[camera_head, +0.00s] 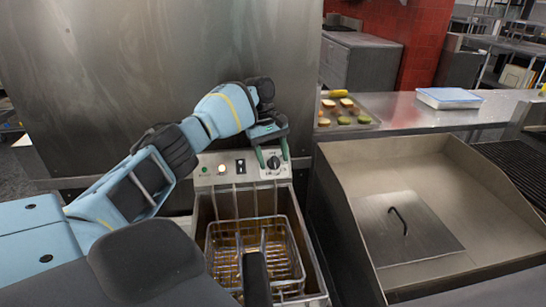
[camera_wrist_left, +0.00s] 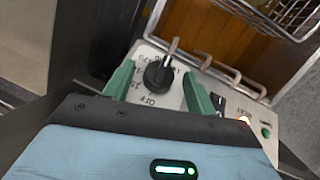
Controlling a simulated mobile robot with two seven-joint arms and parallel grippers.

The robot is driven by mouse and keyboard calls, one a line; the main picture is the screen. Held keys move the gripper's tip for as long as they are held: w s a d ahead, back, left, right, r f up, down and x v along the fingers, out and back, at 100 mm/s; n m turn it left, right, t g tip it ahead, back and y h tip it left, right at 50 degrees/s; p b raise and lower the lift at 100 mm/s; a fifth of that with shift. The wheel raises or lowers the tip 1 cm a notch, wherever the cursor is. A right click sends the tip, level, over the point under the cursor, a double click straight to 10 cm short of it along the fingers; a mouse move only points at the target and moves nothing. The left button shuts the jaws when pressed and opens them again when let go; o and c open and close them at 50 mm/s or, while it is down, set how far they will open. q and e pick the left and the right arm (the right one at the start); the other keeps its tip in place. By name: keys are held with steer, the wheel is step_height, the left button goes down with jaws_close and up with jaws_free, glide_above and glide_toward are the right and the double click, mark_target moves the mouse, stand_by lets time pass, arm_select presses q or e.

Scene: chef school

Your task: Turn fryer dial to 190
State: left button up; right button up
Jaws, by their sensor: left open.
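The fryer dial (camera_head: 273,162) is a black knob on the white control panel (camera_head: 211,178) at the back of the fryer. In the left wrist view the dial (camera_wrist_left: 158,74) has printed markings around it, including OFF; the other markings are hard to read. My left gripper (camera_head: 271,157) is open, with its green fingers on either side of the dial. In the left wrist view the fingers (camera_wrist_left: 157,86) stand apart with the dial between them, and gaps show on both sides. I cannot tell the exact dial setting. My right gripper is not seen.
A wire fry basket (camera_head: 258,262) sits in the fryer below the panel. The panel also has a black switch (camera_head: 241,166), a lit lamp (camera_head: 221,168) and a green lamp (camera_head: 204,170). A food tray (camera_head: 345,121) lies behind.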

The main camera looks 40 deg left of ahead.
mark_target(269, 160)
arm_select(q)
steer(key=v, duration=0.6)
steer(key=shift+r, duration=0.3)
steer(key=shift+a+r+b, duration=0.15)
steer(key=shift+r+b, duration=0.15)
steer(key=shift+r, duration=0.15)
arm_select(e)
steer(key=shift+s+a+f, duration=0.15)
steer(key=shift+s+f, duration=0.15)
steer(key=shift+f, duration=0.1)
